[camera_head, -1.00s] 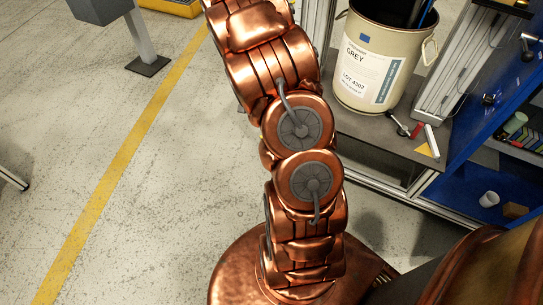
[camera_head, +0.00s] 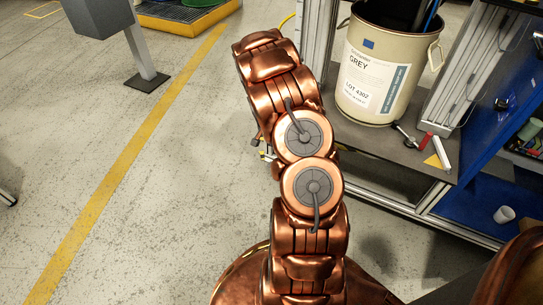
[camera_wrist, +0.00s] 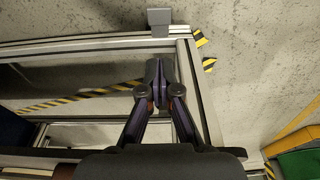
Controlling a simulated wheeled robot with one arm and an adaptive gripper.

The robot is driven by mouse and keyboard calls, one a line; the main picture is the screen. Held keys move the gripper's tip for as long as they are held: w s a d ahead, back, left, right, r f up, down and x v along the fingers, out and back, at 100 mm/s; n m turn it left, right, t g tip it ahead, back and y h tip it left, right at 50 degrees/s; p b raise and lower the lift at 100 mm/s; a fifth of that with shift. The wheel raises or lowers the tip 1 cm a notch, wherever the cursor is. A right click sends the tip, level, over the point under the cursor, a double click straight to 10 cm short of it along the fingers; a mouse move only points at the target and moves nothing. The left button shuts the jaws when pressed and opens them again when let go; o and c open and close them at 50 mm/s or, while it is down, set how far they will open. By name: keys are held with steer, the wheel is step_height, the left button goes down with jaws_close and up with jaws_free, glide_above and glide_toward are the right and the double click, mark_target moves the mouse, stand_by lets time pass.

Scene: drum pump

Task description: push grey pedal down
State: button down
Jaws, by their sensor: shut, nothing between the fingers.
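A small grey plate on a short stem (camera_wrist: 160,17), which looks like the grey pedal, sticks out past the metal frame at the top of the wrist view. My gripper (camera_wrist: 158,72) is shut and empty, with its fingers together over the frame's open bay. In the picture, its tips lie below the grey plate and apart from it. I cannot tell the height between them. In the head view my arm hides the pedal and most of my gripper.
The metal frame (camera_wrist: 100,42) has black-and-yellow tape by its corner. A cream drum labelled GREY (camera_head: 372,75) stands on the bench (camera_head: 370,135) to the right of my arm. A grey post (camera_head: 142,50) stands at upper left. The floor (camera_head: 170,200) left of my arm is clear.

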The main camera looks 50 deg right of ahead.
steer(key=f+b, duration=0.1)
steer(key=f, duration=0.3)
steer(key=f+b, duration=0.2)
steer(key=f, duration=0.2)
steer(key=d+f+b, duration=0.1)
steer(key=f, duration=0.3)
steer(key=shift+w, duration=0.1)
steer(key=shift+a+f+b, duration=0.25)
steer(key=shift+f+b, duration=0.25)
steer(key=shift+f, duration=0.2)
